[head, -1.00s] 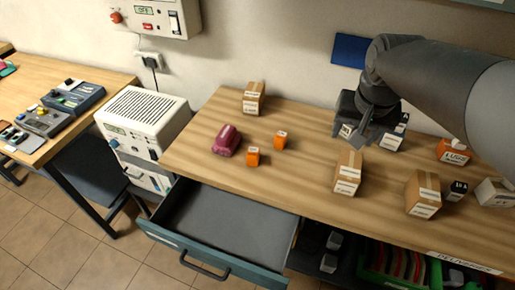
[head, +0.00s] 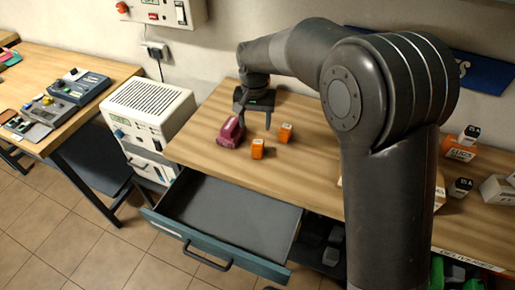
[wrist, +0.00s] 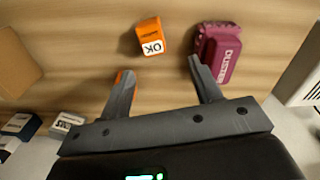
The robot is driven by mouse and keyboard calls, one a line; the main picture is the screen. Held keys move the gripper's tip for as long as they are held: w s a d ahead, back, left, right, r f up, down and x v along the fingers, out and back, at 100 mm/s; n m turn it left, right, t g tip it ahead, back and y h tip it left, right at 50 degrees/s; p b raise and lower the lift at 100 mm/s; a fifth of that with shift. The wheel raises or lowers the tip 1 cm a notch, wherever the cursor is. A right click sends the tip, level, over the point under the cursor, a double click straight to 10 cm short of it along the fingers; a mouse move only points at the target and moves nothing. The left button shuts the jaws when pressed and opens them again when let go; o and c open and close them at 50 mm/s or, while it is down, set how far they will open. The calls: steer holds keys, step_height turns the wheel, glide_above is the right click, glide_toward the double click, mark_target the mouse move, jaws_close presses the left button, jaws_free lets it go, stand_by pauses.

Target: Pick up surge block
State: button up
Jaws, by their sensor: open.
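My gripper (head: 256,120) is open and empty above the back left of the workbench; its spread fingers also show in the wrist view (wrist: 160,75). An orange block (head: 257,148) stands in front of it and reads "OK" in the wrist view (wrist: 151,36). A second orange block (head: 286,133) stands to its right; in the wrist view it is mostly hidden behind the left finger. A magenta block (head: 230,132) labelled "CLUSTER" lies left of them (wrist: 218,50). I cannot read "surge" on any block, so I cannot tell which is the surge block.
An open drawer (head: 170,222) juts out below the bench's front left. My arm hides the bench's middle. Another orange block (head: 459,150) and small labelled blocks stand at the right. A cardboard box (wrist: 15,65) and small blocks (wrist: 68,122) show at the wrist view's left.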

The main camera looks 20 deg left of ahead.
mark_target(258, 142)
step_height(258, 142, down, 5)
steer(key=shift+r, duration=0.15)
steer(key=shift+s+d+f, duration=0.1)
steer(key=shift+d+f, duration=0.1)
steer(key=shift+f, duration=0.7)
steer(key=shift+s+d+f, duration=0.15)
steer(key=shift+f, duration=0.75)
steer(key=shift+s+d+f, duration=0.1)
steer(key=shift+d+f, duration=0.1)
steer(key=shift+f, duration=0.7)
steer(key=shift+c, duration=0.2)
steer(key=c, duration=1.1)
